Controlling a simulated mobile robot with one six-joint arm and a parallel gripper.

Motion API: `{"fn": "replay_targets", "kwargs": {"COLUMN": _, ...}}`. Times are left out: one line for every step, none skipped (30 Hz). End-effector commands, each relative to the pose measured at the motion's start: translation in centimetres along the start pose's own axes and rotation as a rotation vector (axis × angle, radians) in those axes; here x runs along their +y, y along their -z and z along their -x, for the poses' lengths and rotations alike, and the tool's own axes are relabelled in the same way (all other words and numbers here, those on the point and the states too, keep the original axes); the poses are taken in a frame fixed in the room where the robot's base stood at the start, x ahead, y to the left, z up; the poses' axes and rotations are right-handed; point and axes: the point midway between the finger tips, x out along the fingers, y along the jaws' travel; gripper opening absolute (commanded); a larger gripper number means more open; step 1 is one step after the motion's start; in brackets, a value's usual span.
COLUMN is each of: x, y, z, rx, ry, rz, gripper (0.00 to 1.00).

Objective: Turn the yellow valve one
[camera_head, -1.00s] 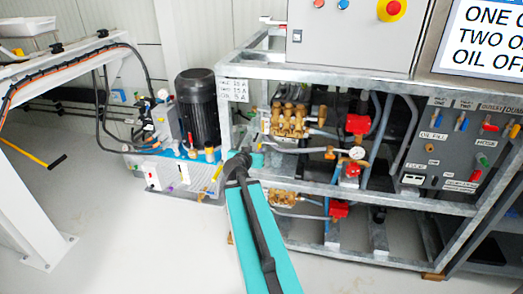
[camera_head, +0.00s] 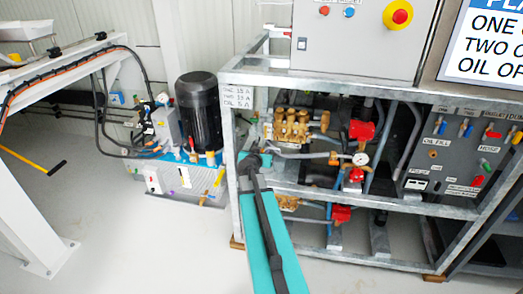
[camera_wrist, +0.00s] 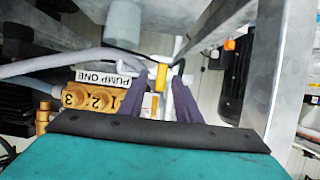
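The yellow valve (camera_wrist: 161,77) is a small upright yellow handle in the wrist view, by the PUMP ONE label (camera_wrist: 97,77). My gripper (camera_wrist: 157,90) has two dark purple fingers, spread apart. The yellow handle shows in the gap between their tips, with clear space on both sides. I cannot tell whether it lies between the fingers or just beyond them. In the head view, my gripper (camera_head: 262,152) is at the left end of the metal frame, beside the brass pump (camera_head: 292,126). My arm hides the valve there.
In the wrist view, a metal post (camera_wrist: 291,75) stands close on the right and brass pump fittings (camera_wrist: 90,98) lie on the left. A grey hose (camera_wrist: 50,62) runs above them. In the head view, red valves (camera_head: 362,131) and a gauge (camera_head: 361,159) are further right.

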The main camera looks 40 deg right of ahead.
Motion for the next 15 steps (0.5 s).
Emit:
{"fn": "replay_targets", "kwargs": {"x": 0.10, "y": 0.07, "z": -0.35, "rx": 0.000, "ry": -0.001, "rz": 0.000, "gripper": 0.30}}
{"fn": "replay_targets", "kwargs": {"x": 0.15, "y": 0.05, "z": -0.46, "rx": -0.001, "ry": -0.001, "rz": 0.000, "gripper": 0.30}}
{"fn": "replay_targets", "kwargs": {"x": 0.21, "y": 0.02, "z": -0.59, "rx": -0.001, "ry": -0.001, "rz": -0.001, "gripper": 0.30}}
{"fn": "replay_targets", "kwargs": {"x": 0.24, "y": 0.00, "z": -0.65, "rx": -0.001, "ry": -0.001, "rz": -0.001, "gripper": 0.30}}
{"fn": "replay_targets", "kwargs": {"x": 0.27, "y": -0.02, "z": -0.70, "rx": -0.001, "ry": -0.001, "rz": -0.001, "gripper": 0.30}}
{"fn": "replay_targets", "kwargs": {"x": 0.29, "y": -0.04, "z": -0.75, "rx": -0.001, "ry": -0.001, "rz": -0.001, "gripper": 0.30}}
{"fn": "replay_targets", "kwargs": {"x": 0.30, "y": -0.06, "z": -0.77, "rx": -0.001, "ry": -0.001, "rz": -0.001, "gripper": 0.30}}
{"fn": "replay_targets", "kwargs": {"x": 0.31, "y": -0.07, "z": -0.78, "rx": -0.001, "ry": -0.001, "rz": -0.001, "gripper": 0.30}}
{"fn": "replay_targets", "kwargs": {"x": 0.32, "y": -0.08, "z": -0.78, "rx": 0.000, "ry": -0.001, "rz": -0.001, "gripper": 0.30}}
{"fn": "replay_targets", "kwargs": {"x": 0.32, "y": -0.08, "z": -0.78, "rx": 0.000, "ry": -0.001, "rz": -0.001, "gripper": 0.30}}
{"fn": "replay_targets", "kwargs": {"x": 0.32, "y": -0.08, "z": -0.77, "rx": 0.000, "ry": -0.001, "rz": -0.001, "gripper": 0.30}}
{"fn": "replay_targets", "kwargs": {"x": 0.33, "y": -0.09, "z": -0.77, "rx": 0.000, "ry": -0.001, "rz": -0.001, "gripper": 0.30}}
{"fn": "replay_targets", "kwargs": {"x": 0.33, "y": -0.08, "z": -0.77, "rx": 0.000, "ry": -0.001, "rz": -0.001, "gripper": 0.30}}
{"fn": "replay_targets", "kwargs": {"x": 0.33, "y": -0.08, "z": -0.77, "rx": 0.000, "ry": -0.001, "rz": -0.001, "gripper": 0.30}}
{"fn": "replay_targets", "kwargs": {"x": 0.34, "y": -0.08, "z": -0.77, "rx": 0.000, "ry": -0.001, "rz": -0.001, "gripper": 0.27}}
